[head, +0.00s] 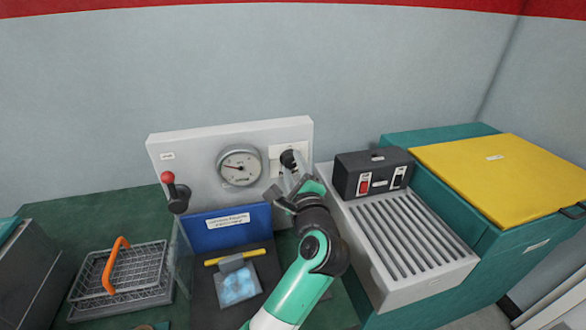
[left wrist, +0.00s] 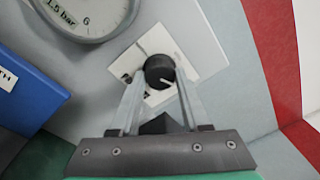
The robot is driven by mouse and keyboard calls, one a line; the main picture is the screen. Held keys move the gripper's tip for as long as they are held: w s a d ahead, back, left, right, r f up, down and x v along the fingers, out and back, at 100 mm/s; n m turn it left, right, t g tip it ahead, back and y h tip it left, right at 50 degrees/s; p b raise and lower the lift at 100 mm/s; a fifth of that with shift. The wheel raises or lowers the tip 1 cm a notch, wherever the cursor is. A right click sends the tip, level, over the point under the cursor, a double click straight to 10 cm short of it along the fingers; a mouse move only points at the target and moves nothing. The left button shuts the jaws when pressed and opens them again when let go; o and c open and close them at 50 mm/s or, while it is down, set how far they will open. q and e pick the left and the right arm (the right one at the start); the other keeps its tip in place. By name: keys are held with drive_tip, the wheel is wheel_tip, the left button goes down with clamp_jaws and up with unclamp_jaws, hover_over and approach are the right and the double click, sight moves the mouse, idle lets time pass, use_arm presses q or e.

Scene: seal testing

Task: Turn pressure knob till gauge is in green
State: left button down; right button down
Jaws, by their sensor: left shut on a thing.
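The black pressure knob (head: 289,157) sits on a white plate at the right of the grey panel (head: 200,150). My left gripper (head: 293,170) reaches up to it from below. In the left wrist view the knob (left wrist: 158,70) is between the two fingertips, and the gripper (left wrist: 160,82) is shut on it. A pale mark shows on the knob's face. The round gauge (head: 239,167) is left of the knob; its dark needle points left. I cannot make out a green zone. In the left wrist view the gauge (left wrist: 88,12) is cut off, with a "1.5 bar" label.
A red-knobbed lever (head: 172,190) stands left of the gauge. A blue panel (head: 225,228) and a tray with a blue pouch (head: 238,286) are below. A black switch box (head: 373,173) stands close right of my gripper. A wire basket (head: 122,275) is at lower left.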

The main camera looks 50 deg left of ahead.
use_arm(q)
drive_tip(key=shift+r, duration=0.1)
drive_tip(key=shift+c, duration=1.9)
unclamp_jaws()
drive_tip(key=p+v, duration=0.2)
drive_tip(key=v, duration=0.9)
drive_tip(key=shift+s+d+p, duration=0.2)
drive_tip(key=shift+d+p, duration=0.05)
drive_tip(key=shift+p, duration=0.1)
